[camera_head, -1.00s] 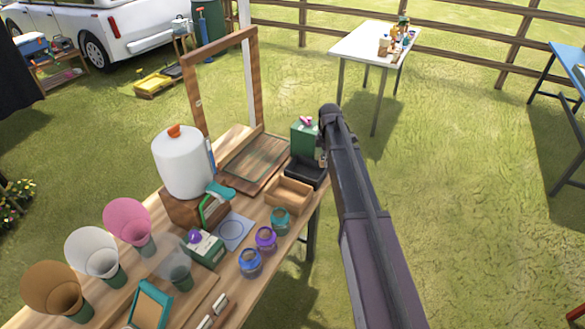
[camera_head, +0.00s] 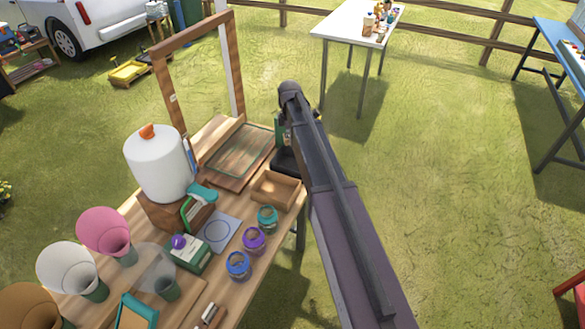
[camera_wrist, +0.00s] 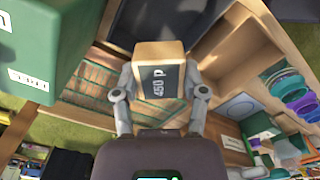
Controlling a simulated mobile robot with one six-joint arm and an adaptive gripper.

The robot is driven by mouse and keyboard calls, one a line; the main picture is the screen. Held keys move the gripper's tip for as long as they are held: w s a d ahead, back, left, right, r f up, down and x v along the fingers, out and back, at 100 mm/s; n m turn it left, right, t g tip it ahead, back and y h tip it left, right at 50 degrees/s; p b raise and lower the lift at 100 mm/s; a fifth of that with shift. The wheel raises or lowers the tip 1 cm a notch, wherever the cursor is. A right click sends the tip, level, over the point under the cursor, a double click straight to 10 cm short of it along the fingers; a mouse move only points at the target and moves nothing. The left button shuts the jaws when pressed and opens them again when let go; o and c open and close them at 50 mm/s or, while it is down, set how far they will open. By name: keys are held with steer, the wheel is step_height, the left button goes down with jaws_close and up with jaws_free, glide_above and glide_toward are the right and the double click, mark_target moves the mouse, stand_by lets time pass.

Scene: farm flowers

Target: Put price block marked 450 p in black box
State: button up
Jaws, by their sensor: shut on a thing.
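The price block (camera_wrist: 152,65) is a light wooden block with a dark face reading 450 p. My gripper (camera_wrist: 160,92) is shut on it, one finger at each side, in the wrist view. The black box (camera_wrist: 150,22) shows beyond the block at the top of the wrist view. In the head view, the black box (camera_head: 285,161) sits at the table's far right end, partly hidden by my arm. The arm also hides the gripper and the block there. I cannot tell the block's height over the box.
A wooden tray (camera_head: 275,190) stands beside the black box. A green box (camera_wrist: 45,45) is close at the wrist view's left. A wooden frame (camera_head: 162,88), a paper roll (camera_head: 160,165) and several jars stand on the table.

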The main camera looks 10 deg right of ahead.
steer(key=shift+f, duration=0.1)
steer(key=m, duration=0.1)
steer(key=f+m+b, duration=0.1)
steer(key=m, duration=0.1)
steer(key=shift+w+a+f+b, duration=0.2)
steer(key=shift+w+a+b, duration=0.05)
steer(key=shift+a+b, duration=0.1)
steer(key=shift+w+a+f+m+b, duration=0.1)
steer(key=shift+a+f+m+b, duration=0.2)
steer(key=shift+m, duration=0.75)
steer(key=shift+w+a+f+m+b, duration=0.1)
steer(key=shift+f+m+b, duration=0.2)
steer(key=shift+m, duration=0.75)
steer(key=shift+f, duration=0.15)
steer(key=b, duration=0.6)
glide_above(286, 166)
step_height(286, 166, down, 6)
steer(key=shift+f, duration=0.1)
steer(key=shift+f+b, duration=1.8)
steer(key=shift+b, duration=0.2)
steer(key=shift+f, duration=0.15)
